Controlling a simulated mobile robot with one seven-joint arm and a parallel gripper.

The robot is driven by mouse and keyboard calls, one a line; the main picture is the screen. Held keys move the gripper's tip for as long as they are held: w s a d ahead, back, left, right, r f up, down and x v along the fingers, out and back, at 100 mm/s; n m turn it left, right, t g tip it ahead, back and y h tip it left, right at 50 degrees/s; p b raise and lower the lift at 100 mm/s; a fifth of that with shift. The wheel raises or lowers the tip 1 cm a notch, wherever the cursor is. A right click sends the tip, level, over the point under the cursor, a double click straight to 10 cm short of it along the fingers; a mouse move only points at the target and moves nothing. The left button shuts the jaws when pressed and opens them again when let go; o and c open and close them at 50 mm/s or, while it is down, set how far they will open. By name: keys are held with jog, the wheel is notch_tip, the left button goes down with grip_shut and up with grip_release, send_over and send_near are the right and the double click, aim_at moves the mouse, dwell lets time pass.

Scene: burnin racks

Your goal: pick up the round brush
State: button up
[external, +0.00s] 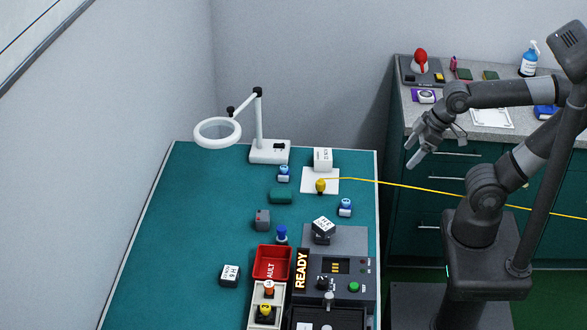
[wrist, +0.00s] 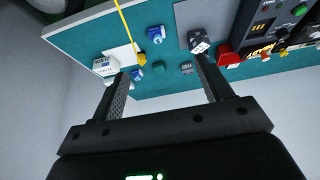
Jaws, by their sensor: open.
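I cannot single out a round brush with certainty. Small blue-and-white round pieces stand on the green table: one behind the dark green block (external: 284,173), one near the right edge (external: 345,208). They also show in the wrist view, one near the top (wrist: 156,34) and one by the left finger (wrist: 137,74). A blue-topped piece (external: 281,234) stands behind the red bin. My gripper (external: 411,153) is raised to the right of the table, apart from everything. In the wrist view my gripper (wrist: 163,68) has its fingers wide apart with nothing held.
A yellow cord (external: 430,188) runs right from a yellow piece (external: 320,186) on a white sheet. A ring lamp (external: 217,132), red bin (external: 272,263) and READY-signed unit (external: 340,288) stand on the table (external: 170,235). The back-right counter (external: 400,98) holds small items. The table's left is clear.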

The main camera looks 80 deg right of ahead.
jog(key=shift+c, duration=0.3)
jog(key=c, duration=0.3)
jog(key=shift+c, duration=0.2)
